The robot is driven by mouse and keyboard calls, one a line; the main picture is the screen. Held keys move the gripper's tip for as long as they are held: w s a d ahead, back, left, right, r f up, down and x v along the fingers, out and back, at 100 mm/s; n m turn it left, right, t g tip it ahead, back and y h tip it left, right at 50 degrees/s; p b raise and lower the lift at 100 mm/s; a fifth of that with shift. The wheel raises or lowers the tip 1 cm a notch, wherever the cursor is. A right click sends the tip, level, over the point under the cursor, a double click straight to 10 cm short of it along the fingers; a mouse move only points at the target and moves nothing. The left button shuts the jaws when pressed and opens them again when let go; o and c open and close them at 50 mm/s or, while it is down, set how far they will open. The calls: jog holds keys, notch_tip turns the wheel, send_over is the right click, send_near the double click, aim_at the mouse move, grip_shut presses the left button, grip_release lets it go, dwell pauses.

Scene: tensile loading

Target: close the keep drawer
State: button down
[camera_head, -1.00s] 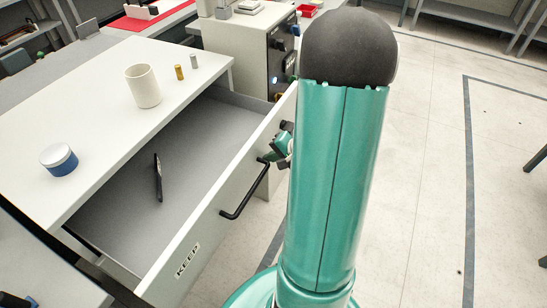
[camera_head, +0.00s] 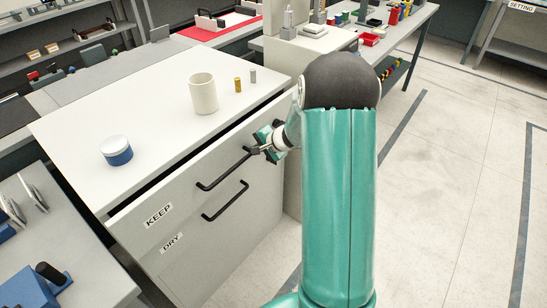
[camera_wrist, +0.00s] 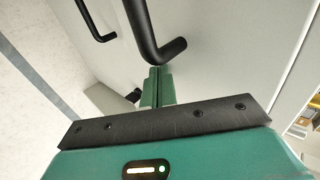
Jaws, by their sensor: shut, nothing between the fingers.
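The keep drawer (camera_head: 183,213) carries a KEEP label and a black bar handle (camera_head: 223,171). It stands slightly open, with a narrow dark gap along its top edge under the cabinet top. My gripper (camera_head: 257,150) is at the right end of that handle, its fingers shut with nothing between them. In the wrist view the shut fingers (camera_wrist: 158,84) point at the drawer front, just below the bent end of the handle (camera_wrist: 158,40). I cannot tell whether they touch it. The inside of the drawer is hidden.
Below is a drawer labelled DRY (camera_head: 190,250) with its own handle (camera_head: 226,201). On the cabinet top (camera_head: 150,120) stand a white mug (camera_head: 203,94), a blue-and-white jar (camera_head: 116,151) and two small cylinders. A side bench (camera_head: 90,270) is at lower left. Open floor (camera_head: 440,200) lies to the right.

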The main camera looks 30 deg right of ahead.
aim_at(250, 144)
jog(key=w, duration=0.1)
jog(key=w+a, duration=0.1)
jog(key=w, duration=0.1)
jog(key=shift+w+a, duration=0.1)
jog(key=shift+w+a+r, duration=0.1)
jog(key=shift+w+a, duration=0.05)
jog(key=shift+w, duration=0.15)
jog(key=shift+w+a, duration=0.1)
jog(key=shift+w, duration=0.05)
